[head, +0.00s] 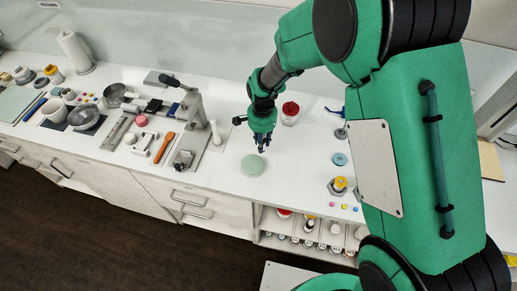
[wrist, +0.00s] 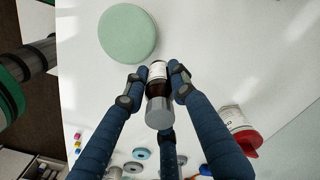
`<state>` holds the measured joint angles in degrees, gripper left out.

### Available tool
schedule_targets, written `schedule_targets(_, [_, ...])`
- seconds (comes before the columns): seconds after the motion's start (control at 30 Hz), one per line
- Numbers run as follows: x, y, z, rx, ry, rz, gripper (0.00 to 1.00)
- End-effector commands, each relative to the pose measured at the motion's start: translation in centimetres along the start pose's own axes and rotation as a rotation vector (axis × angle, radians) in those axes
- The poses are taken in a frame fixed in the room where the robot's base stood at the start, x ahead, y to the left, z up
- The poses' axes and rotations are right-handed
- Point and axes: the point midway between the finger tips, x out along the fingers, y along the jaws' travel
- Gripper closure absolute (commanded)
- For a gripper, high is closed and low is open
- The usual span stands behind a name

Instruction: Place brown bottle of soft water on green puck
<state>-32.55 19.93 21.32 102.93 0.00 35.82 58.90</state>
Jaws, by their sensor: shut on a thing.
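The green puck (head: 252,165) is a flat pale green disc lying on the white counter; in the wrist view it shows at the upper left (wrist: 128,33). My gripper (head: 262,146) is just beyond the puck in the head view. In the wrist view my gripper (wrist: 160,82) is shut on the brown bottle (wrist: 158,90), which has a white label and a grey cap. The bottle is beside the puck, apart from it in the picture. In the head view the bottle is hidden by the fingers. I cannot tell how high its base is above the counter.
A red-lidded jar (head: 290,113) stands right of and behind my gripper. A lever device (head: 190,135) stands to the left. A blue disc (head: 339,159) and a yellow-topped item (head: 340,184) are to the right. Counter around the puck is clear.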

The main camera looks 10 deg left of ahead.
Motion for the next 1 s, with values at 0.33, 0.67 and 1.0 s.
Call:
schedule_targets(0.33, [-1.0,1.9,2.2,-0.025,0.000,0.000,1.00])
schedule_targets(0.67, [-2.4,6.1,6.6,-0.078,0.000,-0.002,1.00])
schedule_targets(1.0, [-3.3,11.2,11.1,-0.134,-0.001,-0.003,1.00])
